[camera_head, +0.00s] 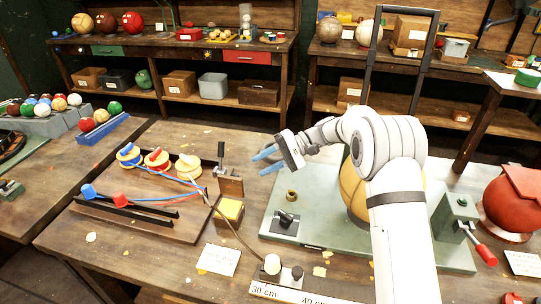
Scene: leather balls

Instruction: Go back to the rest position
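My gripper (266,161) is at the end of my white arm, which reaches up from the lower right. Its two blue fingers are apart with nothing visible between them. It hangs above the wooden table, left of the tan leather ball (352,190), which my arm partly hides. The ball is on a grey-green base plate (325,236). No marker for a rest position shows.
A dark upright lever (221,155) stands close to my gripper. A red leather ball (513,203) and a red-handled clamp (463,222) are at the right. Shelves line the back.

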